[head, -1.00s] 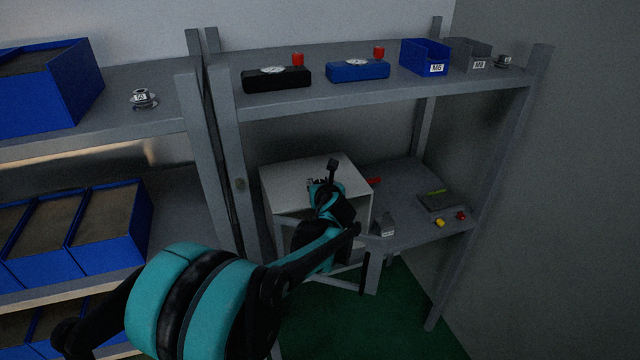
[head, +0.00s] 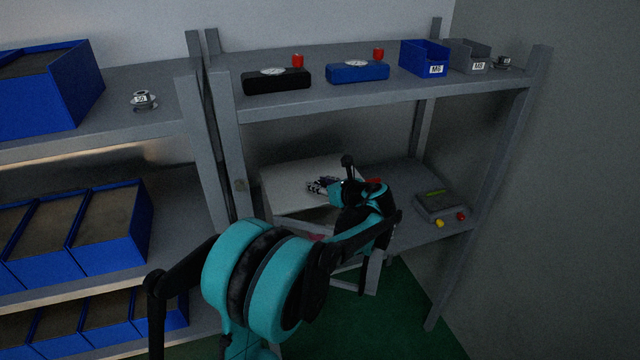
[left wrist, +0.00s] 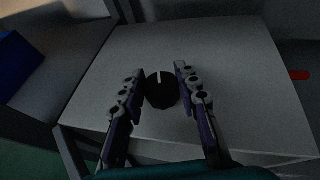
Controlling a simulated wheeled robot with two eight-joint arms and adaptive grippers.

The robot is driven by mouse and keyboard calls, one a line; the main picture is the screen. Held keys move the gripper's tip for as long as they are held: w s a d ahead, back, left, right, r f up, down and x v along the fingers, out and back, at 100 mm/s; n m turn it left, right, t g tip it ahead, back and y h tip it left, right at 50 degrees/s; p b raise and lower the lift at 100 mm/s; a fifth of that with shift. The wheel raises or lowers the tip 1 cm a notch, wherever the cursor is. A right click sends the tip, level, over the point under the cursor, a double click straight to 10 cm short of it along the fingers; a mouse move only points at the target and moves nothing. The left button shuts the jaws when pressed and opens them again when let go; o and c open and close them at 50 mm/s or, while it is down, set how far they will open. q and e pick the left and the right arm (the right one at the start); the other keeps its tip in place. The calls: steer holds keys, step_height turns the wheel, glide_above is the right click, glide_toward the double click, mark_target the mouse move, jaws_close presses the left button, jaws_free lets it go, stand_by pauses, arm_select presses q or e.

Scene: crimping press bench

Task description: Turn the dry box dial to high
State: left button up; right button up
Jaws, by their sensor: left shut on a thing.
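A round black dial (left wrist: 161,92) with a white mark sits on that surface. The mark points towards the top of the wrist picture. My left gripper (left wrist: 160,76) has one finger on each side of the dial and is shut on it. In the head view the left gripper (head: 321,187) is over the box, and the dial cannot be made out there. My right gripper is not in view.
A grey device (head: 438,207) with yellow and red buttons is right of the box. A red item (head: 374,182) lies close behind my wrist. Rack posts (head: 232,150) flank the space.

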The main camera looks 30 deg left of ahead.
arm_select(q)
steer(key=n+g+y, duration=0.1)
steer(key=n+g, duration=0.2)
steer(key=shift+w+p, duration=0.15)
steer(key=shift+p, duration=0.15)
steer(key=n+g+p, duration=0.1)
steer(key=n+g, duration=0.1)
steer(key=g, duration=0.1)
steer(key=shift+n+g, duration=0.3)
steer(key=n+g+h+p, duration=0.1)
steer(key=n+g+p, duration=0.1)
steer(key=n+g, duration=0.2)
steer(key=shift+n+g, duration=0.4)
steer(key=shift+g, duration=0.2)
steer(key=shift+g+h, duration=0.3)
steer(key=o, duration=1.2)
steer(key=shift+a, duration=0.1)
steer(key=shift+c, duration=0.2)
step_height(320, 180, up, 10)
steer(key=shift+f, duration=0.1)
